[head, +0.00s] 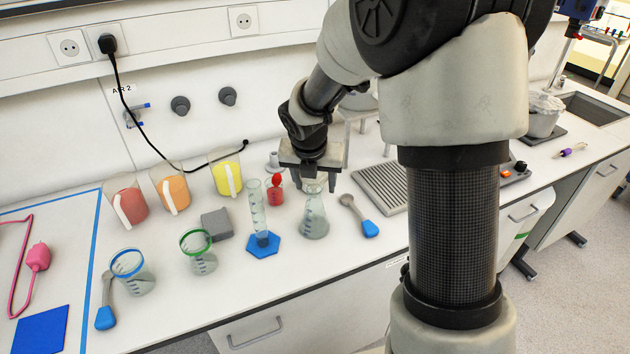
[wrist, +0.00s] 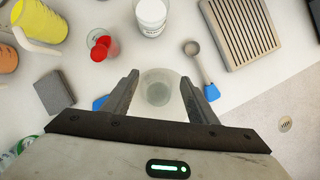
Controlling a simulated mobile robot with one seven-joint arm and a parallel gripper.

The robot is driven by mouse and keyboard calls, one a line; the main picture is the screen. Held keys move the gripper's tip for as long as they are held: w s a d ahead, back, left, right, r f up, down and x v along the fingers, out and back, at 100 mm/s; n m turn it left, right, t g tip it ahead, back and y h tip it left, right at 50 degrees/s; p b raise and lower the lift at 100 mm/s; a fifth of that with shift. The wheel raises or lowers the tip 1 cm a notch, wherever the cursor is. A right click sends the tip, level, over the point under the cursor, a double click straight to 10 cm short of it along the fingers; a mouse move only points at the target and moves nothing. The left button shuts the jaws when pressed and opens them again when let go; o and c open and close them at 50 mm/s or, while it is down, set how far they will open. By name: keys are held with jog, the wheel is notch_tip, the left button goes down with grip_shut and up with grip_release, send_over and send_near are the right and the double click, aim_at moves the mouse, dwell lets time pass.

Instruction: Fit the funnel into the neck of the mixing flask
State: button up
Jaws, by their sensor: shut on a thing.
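The mixing flask (head: 315,222) is a clear conical flask upright on the bench in the head view. My gripper (head: 313,184) is directly above it, fingers pointing down on either side of a pale, see-through piece at the flask's top. In the wrist view my gripper (wrist: 158,92) has this round, translucent piece, which looks like the funnel (wrist: 158,80), between its fingers. The flask is mostly hidden beneath it there. The funnel's stem is hard to make out, so I cannot tell whether it is inside the neck or just above it.
A measuring cylinder with a blue base (head: 263,243) and a red bottle (head: 276,192) stand close left of the flask. A blue-handled scoop (head: 369,228) lies close right, before a grey grate (head: 380,188). Jugs and beakers stand further left.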

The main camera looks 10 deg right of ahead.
jog(key=shift+f, duration=0.3)
jog(key=o, duration=1.1)
jog(key=shift+r, duration=0.15)
jog(key=p+v, duration=0.2)
jog(key=v, duration=1.4)
jog(key=s+d+r+m+y+p, duration=0.1)
jog(key=s+r+m, duration=0.2)
jog(key=s+m, duration=0.7)
jog(key=s+d+r+m+t+p, duration=0.1)
jog(key=s+r+m, duration=0.2)
jog(key=s+m, duration=0.8)
jog(key=m, duration=1)
jog(key=shift+s+m+y, duration=0.2)
jog(key=shift+m+y, duration=0.1)
jog(key=shift+y, duration=0.1)
